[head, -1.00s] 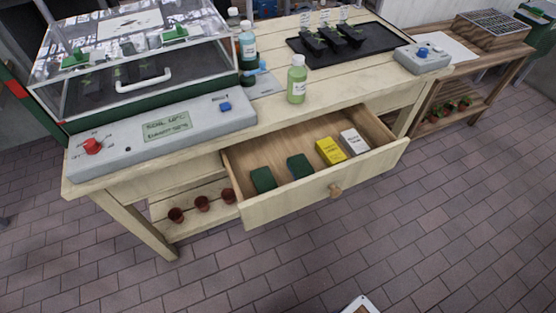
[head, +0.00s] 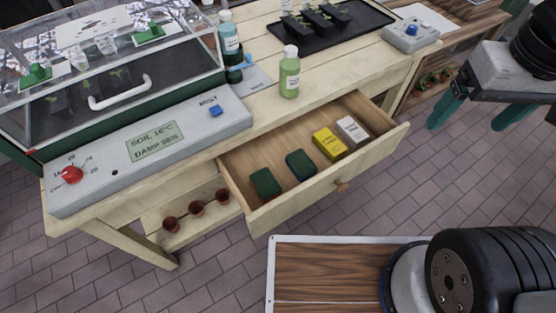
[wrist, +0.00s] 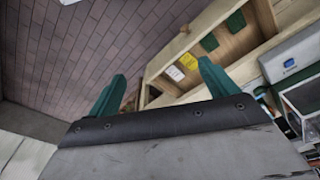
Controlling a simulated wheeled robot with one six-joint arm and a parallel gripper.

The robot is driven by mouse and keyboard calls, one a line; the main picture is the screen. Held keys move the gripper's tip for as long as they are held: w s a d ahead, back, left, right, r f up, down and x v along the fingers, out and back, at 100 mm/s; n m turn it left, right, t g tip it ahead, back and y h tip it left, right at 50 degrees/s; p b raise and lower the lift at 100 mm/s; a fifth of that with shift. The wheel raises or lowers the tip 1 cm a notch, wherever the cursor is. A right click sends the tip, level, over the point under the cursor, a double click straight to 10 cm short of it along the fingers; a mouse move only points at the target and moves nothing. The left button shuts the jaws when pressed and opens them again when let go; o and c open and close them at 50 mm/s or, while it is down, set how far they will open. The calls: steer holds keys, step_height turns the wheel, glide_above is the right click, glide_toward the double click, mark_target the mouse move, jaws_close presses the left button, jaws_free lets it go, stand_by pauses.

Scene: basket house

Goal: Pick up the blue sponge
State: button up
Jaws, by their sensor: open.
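The open drawer (head: 262,214) holds two dark sponge-like blocks. The right one (head: 301,164) has a green top and bluish sides, and the left one (head: 265,183) looks mostly dark green; which is the blue sponge is hard to tell. Both lie flat and apart, and they also show in the wrist view as the near block (wrist: 209,42) and the far block (wrist: 235,20). My gripper (head: 492,118) has teal fingers, spread open and empty, to the right of the drawer and well apart from it. Its fingertips also show in the wrist view (wrist: 161,74).
A yellow box (head: 329,143) and a white box (head: 352,130) lie right of the blocks in the drawer. On the bench above stand a green bottle (head: 289,75), a grey control panel (head: 150,150) and a black tray (head: 365,22).

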steer(key=w+a+f+n, duration=0.1)
steer(key=w+a+f, duration=0.2)
steer(key=w, duration=0.3)
steer(key=w+a+f+n, duration=0.1)
steer(key=w+a+f, duration=0.1)
steer(key=w+f, duration=0.25)
steer(key=n+g, duration=0.1)
steer(key=n, duration=0.3)
glide_above(301, 162)
steer(key=f, duration=2.6)
steer(key=shift+d+f, duration=0.2)
steer(key=shift+d, duration=0.1)
steer(key=f, duration=0.9)
steer(key=shift+a, duration=0.25)
steer(key=c, duration=1.1)
